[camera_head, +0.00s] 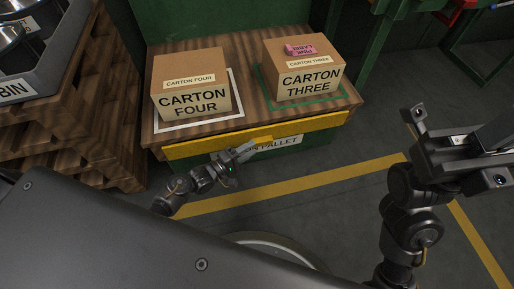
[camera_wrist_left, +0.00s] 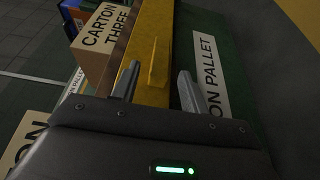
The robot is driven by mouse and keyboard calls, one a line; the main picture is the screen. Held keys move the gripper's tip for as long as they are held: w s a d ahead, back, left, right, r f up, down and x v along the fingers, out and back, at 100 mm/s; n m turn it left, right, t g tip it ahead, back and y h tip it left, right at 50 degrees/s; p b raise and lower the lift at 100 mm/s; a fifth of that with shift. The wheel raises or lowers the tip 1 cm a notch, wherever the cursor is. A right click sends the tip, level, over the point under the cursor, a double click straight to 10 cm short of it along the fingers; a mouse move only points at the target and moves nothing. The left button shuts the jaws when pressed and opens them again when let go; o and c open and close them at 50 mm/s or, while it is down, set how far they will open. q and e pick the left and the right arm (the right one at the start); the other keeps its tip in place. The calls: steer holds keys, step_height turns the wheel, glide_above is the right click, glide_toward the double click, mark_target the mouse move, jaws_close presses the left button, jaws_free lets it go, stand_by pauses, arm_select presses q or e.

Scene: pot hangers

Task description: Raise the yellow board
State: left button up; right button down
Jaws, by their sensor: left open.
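The yellow board (camera_head: 200,147) runs along the front edge of the wood-topped pallet stand, roughly level and low against it. My left gripper (camera_head: 248,150) is at the board's front, near its middle. In the left wrist view my left gripper (camera_wrist_left: 158,88) is open, with one finger to each side of the yellow board (camera_wrist_left: 153,30) and a raised yellow strip between them. I cannot tell whether either finger touches it. My right gripper (camera_head: 465,155) is at the right, away from the board; its fingertips are unclear.
Carton four (camera_head: 192,100) and carton three (camera_head: 310,82) stand on the wooden top (camera_head: 245,105) behind the board. A pink block (camera_head: 300,49) lies on carton three. A pallet label (camera_head: 280,144) is below the board. A grey bin (camera_head: 45,62) stands on stacked pallets at left.

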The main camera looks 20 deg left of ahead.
mark_target(256, 146)
arm_select(q)
steer(key=shift+b+x, duration=0.55)
steer(key=shift+x, duration=1.4)
steer(key=shift+c, duration=0.5)
jaws_close()
